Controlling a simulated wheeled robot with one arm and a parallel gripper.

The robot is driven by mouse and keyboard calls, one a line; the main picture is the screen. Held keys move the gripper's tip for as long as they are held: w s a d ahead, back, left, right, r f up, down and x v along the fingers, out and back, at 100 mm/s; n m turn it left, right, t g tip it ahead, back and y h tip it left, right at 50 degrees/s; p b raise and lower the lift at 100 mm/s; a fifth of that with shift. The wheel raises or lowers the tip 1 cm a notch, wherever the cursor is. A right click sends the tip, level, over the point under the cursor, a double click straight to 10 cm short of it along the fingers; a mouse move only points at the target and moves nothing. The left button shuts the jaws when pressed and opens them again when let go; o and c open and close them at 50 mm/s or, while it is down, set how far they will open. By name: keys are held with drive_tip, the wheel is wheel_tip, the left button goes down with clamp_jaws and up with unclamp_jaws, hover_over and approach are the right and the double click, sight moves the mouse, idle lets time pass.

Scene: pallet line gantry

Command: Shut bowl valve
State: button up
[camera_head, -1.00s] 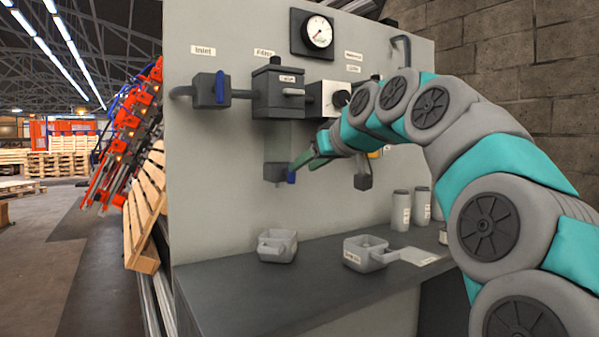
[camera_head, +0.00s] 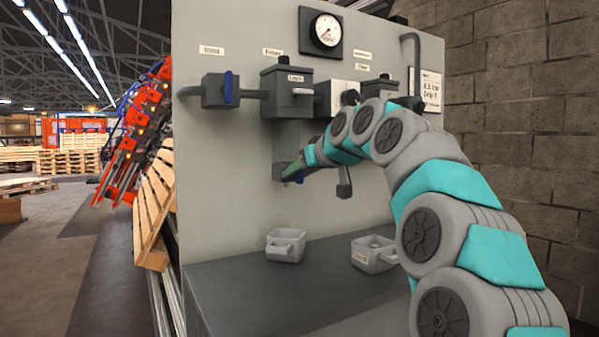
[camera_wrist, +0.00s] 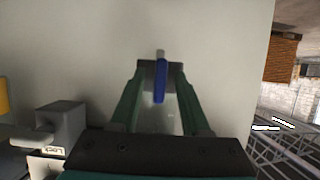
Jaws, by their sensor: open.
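The bowl valve (camera_head: 281,171) is a small dark block low on the grey panel, below the filter housing (camera_head: 291,92). Its blue lever (camera_wrist: 160,85) stands upright in the wrist view, between my two green fingers. My gripper (camera_head: 299,168) is at the valve, open, with a finger on each side of the lever and gaps visible. In the head view the fingers cover most of the lever; only a bit of blue shows. Whether a finger touches it I cannot tell.
A second hanging drain (camera_head: 344,189) is right of my gripper. Two grey cups (camera_head: 285,246) (camera_head: 374,254) stand on the dark bench (camera_head: 260,300) below.

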drive_tip(key=shift+c, duration=0.2)
clamp_jaws()
drive_tip(key=shift+f+b, duration=0.1)
drive_tip(key=shift+b, duration=0.2)
drive_tip(key=n+h+b, duration=0.1)
drive_tip(key=n+t+h+b, duration=0.1)
drive_tip(key=n+b, duration=0.1)
drive_tip(key=shift+s+f+t, duration=0.1)
drive_tip(key=shift+t, duration=0.2)
drive_tip(key=n+b, duration=0.1)
drive_tip(key=n+t+h+b, duration=0.1)
drive_tip(key=n, duration=0.1)
drive_tip(key=shift+a+f+n+t+b, duration=0.1)
drive_tip(key=shift+a+n+t+b, duration=0.05)
drive_tip(key=shift+n+t+b, duration=0.2)
drive_tip(key=n+t+h+b, duration=0.1)
drive_tip(key=n, duration=0.1)
drive_tip(key=shift+s+n, duration=0.1)
drive_tip(key=shift+n, duration=0.25)
drive_tip(key=shift+a+n+t, duration=0.1)
drive_tip(key=shift+n+t, duration=0.95)
drive_tip(key=shift+n, duration=1.05)
